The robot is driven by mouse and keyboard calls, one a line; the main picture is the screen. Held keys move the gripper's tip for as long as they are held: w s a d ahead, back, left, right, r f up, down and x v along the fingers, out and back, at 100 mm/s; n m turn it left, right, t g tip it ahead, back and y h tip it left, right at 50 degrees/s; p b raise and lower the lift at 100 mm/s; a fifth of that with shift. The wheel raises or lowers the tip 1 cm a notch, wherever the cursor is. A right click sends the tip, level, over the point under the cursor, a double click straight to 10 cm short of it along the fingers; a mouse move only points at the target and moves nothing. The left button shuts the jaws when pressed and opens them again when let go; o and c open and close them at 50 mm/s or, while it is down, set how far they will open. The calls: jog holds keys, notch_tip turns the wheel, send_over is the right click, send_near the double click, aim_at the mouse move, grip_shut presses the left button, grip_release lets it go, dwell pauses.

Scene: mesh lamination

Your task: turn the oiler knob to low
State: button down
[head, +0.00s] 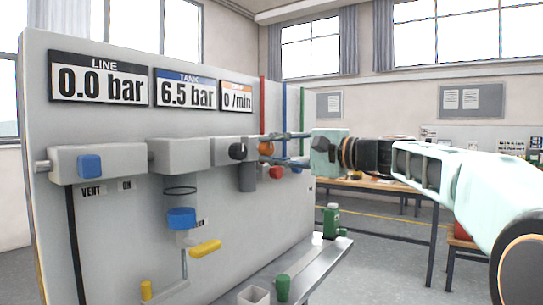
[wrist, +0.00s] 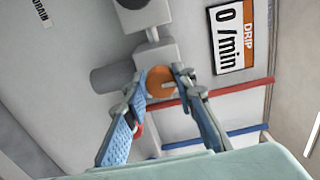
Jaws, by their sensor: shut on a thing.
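The orange oiler knob (head: 266,148) is on the right end of the row of grey units on the panel. It also shows in the wrist view (wrist: 160,82), between the two fingertips. My gripper (head: 273,149) reaches in from the right and is shut on the knob; in the wrist view my gripper (wrist: 158,87) has one finger on each side of it. I cannot make out the knob's pointer or any low mark. The drip display (head: 236,96) reads 0 /min, and it is tilted in the wrist view (wrist: 230,36).
A black knob (head: 237,151) is close left of the orange one. A blue square knob (head: 90,166), a blue round knob (head: 181,218) and a yellow lever (head: 205,249) are farther left. Red (wrist: 240,92) and blue (wrist: 215,138) pipes run near my fingers. A green bottle (head: 331,220) stands on the bench.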

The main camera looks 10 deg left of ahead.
dwell(0.4)
jog(key=c, duration=1.6)
grip_release()
jog(key=v, duration=1.2)
